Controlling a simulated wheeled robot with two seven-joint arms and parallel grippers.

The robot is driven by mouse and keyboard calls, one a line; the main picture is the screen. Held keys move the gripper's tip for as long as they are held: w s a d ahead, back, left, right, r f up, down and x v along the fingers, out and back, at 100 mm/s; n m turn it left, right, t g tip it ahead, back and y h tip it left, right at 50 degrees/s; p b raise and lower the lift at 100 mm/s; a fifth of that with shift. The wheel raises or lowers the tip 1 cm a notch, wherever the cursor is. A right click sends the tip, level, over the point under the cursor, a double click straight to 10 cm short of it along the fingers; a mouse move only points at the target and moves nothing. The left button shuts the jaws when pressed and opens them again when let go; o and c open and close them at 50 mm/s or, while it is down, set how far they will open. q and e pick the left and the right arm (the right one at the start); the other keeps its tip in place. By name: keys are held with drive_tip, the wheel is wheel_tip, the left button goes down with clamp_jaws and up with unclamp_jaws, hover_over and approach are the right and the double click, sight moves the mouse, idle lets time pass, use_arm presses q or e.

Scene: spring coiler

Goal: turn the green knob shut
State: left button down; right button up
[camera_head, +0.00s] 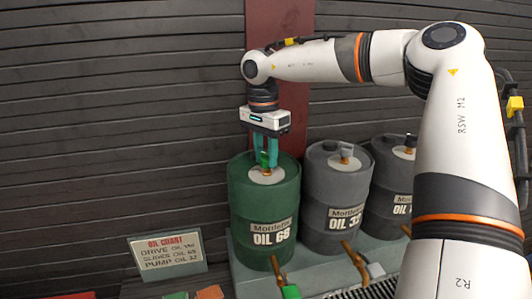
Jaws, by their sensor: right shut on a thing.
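My right gripper (266,161) points straight down over the lid of the green drum (263,211), which is labelled OIL 68. Its teal fingers are shut on a small green knob (264,160) on top of a brass fitting (266,171) in the lid's pale centre. The fingers partly hide the knob, and I cannot tell how far it is turned. A brass tap with a green handle (290,291) also shows low in front of the green drum. My left gripper is not in view.
A grey drum (336,195) with a grey top knob (345,150) stands close to the right. A darker drum (393,185) is beyond it, partly behind my right arm. Another tap (375,270) sticks out in front. An oil chart sign (167,255) stands at lower left.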

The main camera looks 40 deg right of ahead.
sight(263, 153)
drive_tip(key=shift+w+r+n, duration=0.1)
drive_tip(key=shift+r+n, duration=0.15)
drive_tip(key=shift+n, duration=0.15)
drive_tip(key=o, duration=0.7)
drive_tip(key=shift+o, duration=1.2)
drive_tip(key=shift+f, duration=0.15)
wheel_tip(263, 153, up, 12)
drive_tip(key=b, duration=0.2)
drive_tip(key=shift+w, duration=0.35)
